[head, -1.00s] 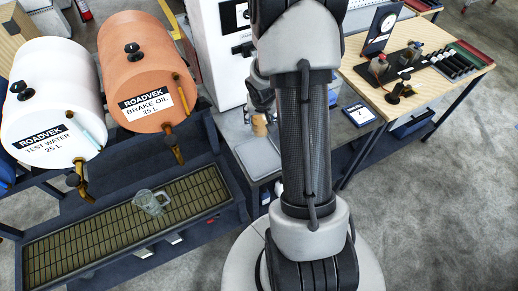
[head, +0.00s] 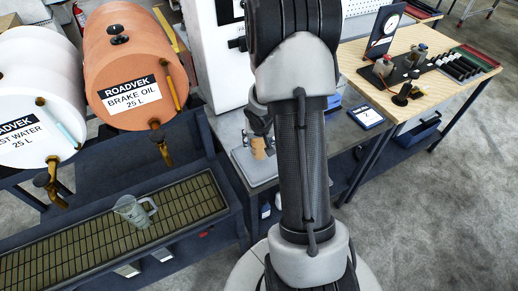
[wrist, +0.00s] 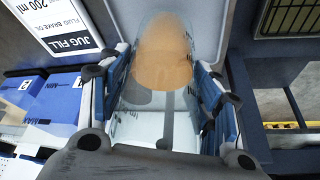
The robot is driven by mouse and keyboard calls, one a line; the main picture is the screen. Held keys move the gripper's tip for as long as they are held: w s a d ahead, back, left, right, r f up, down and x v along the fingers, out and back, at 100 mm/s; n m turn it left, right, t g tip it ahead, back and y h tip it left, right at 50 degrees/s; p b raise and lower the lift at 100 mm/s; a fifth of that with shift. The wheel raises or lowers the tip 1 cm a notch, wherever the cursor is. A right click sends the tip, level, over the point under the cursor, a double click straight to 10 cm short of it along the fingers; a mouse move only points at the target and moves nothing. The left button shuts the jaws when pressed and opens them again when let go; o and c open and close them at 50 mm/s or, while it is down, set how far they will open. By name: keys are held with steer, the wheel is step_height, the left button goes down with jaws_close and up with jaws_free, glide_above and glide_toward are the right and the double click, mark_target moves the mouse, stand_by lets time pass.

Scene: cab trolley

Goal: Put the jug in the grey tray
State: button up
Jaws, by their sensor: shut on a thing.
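My gripper (wrist: 166,88) is shut on a clear jug (wrist: 168,55) with orange-tan liquid in it. In the head view the tan of this jug (head: 258,150) shows just above or on the grey tray (head: 265,178), beside the white machine. I cannot tell whether its base touches the tray. My arm hides part of the tray and of my gripper there. A second clear glass jug (head: 132,211) with a handle stands on the drip grille at left.
The orange brake oil drum (head: 125,60) and white test water drum (head: 30,90) lie above the slatted drip grille (head: 70,245). A white machine (head: 210,50) stands behind the tray.

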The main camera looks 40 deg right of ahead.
steer(key=shift+f+b, duration=1.4)
steer(key=shift+f, duration=0.35)
steer(key=shift+f, duration=0.2)
steer(key=o, duration=1.3)
